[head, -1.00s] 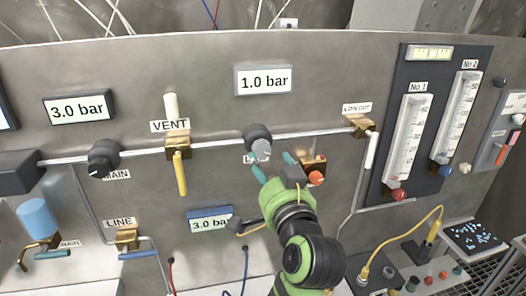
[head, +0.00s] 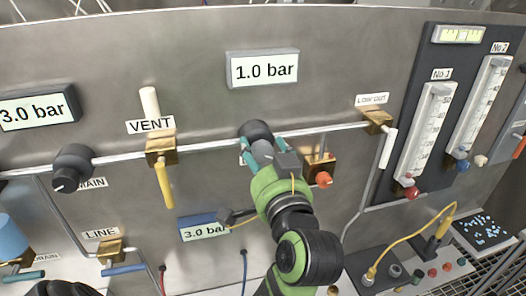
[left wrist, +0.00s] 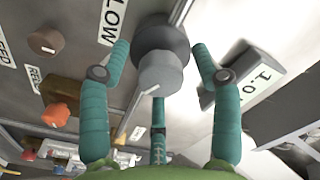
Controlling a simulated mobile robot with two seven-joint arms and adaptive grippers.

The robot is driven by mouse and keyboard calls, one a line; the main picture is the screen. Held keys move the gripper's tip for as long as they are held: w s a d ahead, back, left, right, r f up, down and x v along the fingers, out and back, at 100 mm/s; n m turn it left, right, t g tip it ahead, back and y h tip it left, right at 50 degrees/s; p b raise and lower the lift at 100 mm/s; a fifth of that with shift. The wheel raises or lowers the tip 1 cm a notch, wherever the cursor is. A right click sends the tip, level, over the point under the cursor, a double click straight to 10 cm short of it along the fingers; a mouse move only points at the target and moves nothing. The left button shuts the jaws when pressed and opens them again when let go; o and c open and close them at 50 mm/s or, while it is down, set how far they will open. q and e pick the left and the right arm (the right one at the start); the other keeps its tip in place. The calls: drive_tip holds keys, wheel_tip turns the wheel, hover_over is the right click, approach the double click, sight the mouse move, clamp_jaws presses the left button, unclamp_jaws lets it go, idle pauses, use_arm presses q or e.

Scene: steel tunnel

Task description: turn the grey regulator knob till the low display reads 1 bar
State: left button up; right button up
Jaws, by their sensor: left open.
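The grey regulator knob (head: 262,152) sits on a dark round body (head: 256,131) on the pipe, and shows large in the left wrist view (left wrist: 160,73). The label beside it there reads LOW. My left gripper (head: 262,147) is open, its teal fingers spread around the knob. In the left wrist view the fingers (left wrist: 161,58) stand on either side, with a third below; I see gaps at the sides and cannot tell about contact. The display above the knob (head: 262,69) reads 1.0 bar.
A brass block with an orange knob (head: 323,179) is close right of my gripper. The VENT valve (head: 162,150) with its yellow handle and the MAIN knob (head: 72,168) are to the left. Other displays read 3.0 bar (head: 38,107) and, lower, 3.0 bar (head: 203,229).

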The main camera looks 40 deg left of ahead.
use_arm(q)
drive_tip(key=shift+s, duration=0.1)
drive_tip(key=c, duration=1.1)
drive_tip(key=o, duration=1.1)
